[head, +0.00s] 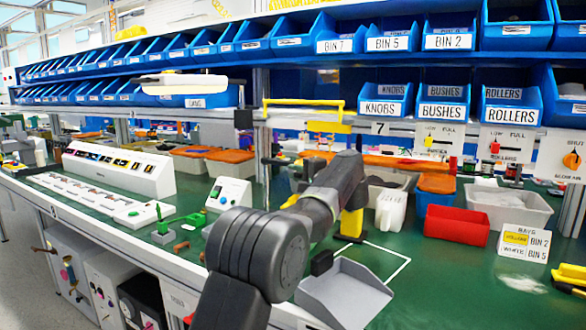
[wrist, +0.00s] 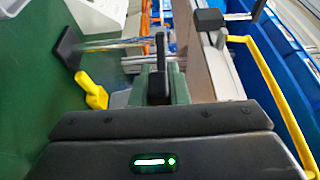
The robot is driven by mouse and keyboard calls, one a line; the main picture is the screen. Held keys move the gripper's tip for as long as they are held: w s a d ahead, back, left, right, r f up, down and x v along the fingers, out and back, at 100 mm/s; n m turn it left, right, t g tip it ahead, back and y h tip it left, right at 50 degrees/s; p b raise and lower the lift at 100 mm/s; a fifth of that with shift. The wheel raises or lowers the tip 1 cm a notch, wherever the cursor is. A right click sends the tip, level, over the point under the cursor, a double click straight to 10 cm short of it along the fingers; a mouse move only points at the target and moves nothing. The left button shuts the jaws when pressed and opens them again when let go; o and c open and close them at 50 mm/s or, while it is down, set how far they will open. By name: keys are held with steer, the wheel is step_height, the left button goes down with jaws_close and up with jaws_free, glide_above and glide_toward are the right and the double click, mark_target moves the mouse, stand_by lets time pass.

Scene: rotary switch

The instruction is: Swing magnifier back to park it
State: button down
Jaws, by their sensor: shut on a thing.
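In the wrist view my gripper (wrist: 160,88) is shut on a slim black upright piece (wrist: 160,52), like a handle, between two grey-green fingers. I cannot tell for certain that it belongs to the magnifier. A clear, glassy streak lies beyond it, toward a black square piece (wrist: 66,48). In the head view my grey arm reaches forward over the bench and hides the gripper. A white flat lamp-like head (head: 180,82) hangs at the left before the blue bins. Whether it is the magnifier is unclear.
A yellow bar (head: 304,104) runs along the shelf front; it also shows close on the right in the wrist view (wrist: 268,80). A black block (head: 243,118) is near its left end. A grey tray (head: 345,292) and red bin (head: 456,225) stand on the green bench.

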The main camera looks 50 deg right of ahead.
stand_by(0.4)
steer(key=c, duration=1.4)
jaws_free()
steer(key=shift+d, duration=0.15)
steer(key=s+a+p, duration=0.2)
steer(key=s, duration=1.1)
steer(key=shift+s+a, duration=0.3)
steer(key=shift+a, duration=0.05)
steer(key=w+d, duration=0.1)
steer(key=w, duration=0.3)
steer(key=w+b, duration=0.1)
steer(key=w, duration=0.4)
steer(key=w+d+b, duration=0.1)
steer(key=w, duration=0.3)
steer(key=shift+w+d, duration=0.3)
steer(key=shift+w, duration=0.05)
